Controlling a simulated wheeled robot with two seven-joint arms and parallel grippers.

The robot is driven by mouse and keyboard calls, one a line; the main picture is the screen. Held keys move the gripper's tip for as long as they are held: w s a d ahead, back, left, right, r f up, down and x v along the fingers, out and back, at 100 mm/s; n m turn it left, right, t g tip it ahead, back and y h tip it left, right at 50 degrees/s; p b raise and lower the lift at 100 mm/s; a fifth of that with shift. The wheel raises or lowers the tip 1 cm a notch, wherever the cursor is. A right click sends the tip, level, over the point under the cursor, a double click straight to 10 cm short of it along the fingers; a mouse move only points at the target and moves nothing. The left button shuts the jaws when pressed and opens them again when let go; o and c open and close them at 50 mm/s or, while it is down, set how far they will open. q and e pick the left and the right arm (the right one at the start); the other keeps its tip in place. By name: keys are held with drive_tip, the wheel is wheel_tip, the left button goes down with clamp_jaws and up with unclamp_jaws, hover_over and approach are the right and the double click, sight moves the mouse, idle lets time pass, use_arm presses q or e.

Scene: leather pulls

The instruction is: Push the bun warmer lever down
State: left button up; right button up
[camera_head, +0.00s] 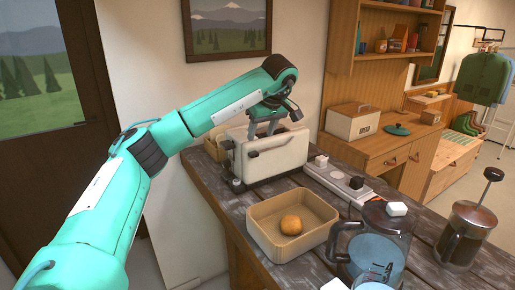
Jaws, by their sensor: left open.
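The bun warmer (276,160) is a cream, toaster-like box standing on the dark wooden counter at the middle. A small dark part at its left end (229,146) may be the lever; it is too small to tell for sure. A dark knob (237,184) sits low at the same end. My left arm reaches in from the left, and my left gripper (262,129) points down at the top of the warmer. It is open and looks empty; I cannot tell whether its fingers touch the warmer. My right gripper is out of view.
A tan tray (265,245) with a round bun (291,225) stands in front. A power strip (338,182) lies right of the warmer. A glass jug (379,245) and a French press (463,238) stand at the right. A bread box (352,121) is behind.

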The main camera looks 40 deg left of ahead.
use_arm(q)
drive_tip(key=v, duration=0.5)
drive_tip(key=shift+r+p, duration=0.15)
drive_tip(key=shift+p, duration=0.15)
idle(0.4)
